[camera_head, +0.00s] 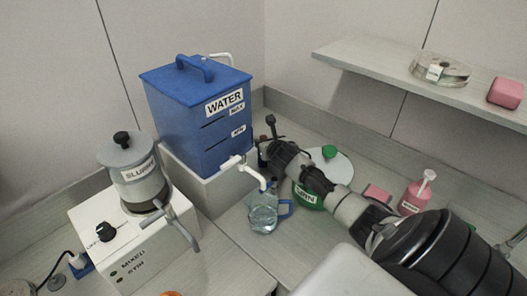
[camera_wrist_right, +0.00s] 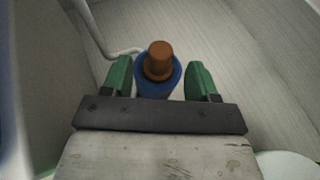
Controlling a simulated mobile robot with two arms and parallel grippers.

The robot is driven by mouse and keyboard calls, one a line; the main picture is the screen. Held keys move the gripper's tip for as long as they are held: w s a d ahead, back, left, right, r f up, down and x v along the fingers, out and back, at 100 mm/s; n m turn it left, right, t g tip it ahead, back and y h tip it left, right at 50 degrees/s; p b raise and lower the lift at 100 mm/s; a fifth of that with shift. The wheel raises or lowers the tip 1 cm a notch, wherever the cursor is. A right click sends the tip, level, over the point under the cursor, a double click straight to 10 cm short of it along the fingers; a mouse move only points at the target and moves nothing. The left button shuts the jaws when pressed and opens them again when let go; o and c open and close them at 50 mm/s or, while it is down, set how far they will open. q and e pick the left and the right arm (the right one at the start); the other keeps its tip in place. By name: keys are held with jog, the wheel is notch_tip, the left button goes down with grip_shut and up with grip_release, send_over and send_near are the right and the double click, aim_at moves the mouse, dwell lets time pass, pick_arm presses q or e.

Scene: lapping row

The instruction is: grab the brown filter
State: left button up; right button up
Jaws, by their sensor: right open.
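The brown filter (camera_wrist_right: 159,58) shows in the right wrist view as a brown capped cylinder on a blue cylindrical body (camera_wrist_right: 153,87). My right gripper (camera_wrist_right: 160,76) is open, with one green finger on each side of it. Gaps show between the fingers and the filter, so it is not gripped. In the head view my right arm reaches from the lower right to beside the blue water tank (camera_head: 193,115), with its gripper (camera_head: 264,148) at the tank's right side. I cannot make out the filter there; the arm or tank seems to hide it. My left gripper is not in view.
A white tap (camera_head: 245,170) sticks out near my right arm, above a clear jug (camera_head: 264,213) with a blue handle. A green-based container (camera_head: 308,196) stands behind the arm. A slurry pot (camera_head: 137,178) stands on a white box at left; a shelf (camera_head: 390,82) hangs at right.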

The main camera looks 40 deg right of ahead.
jog(key=shift+x, duration=1.2)
grip_shut()
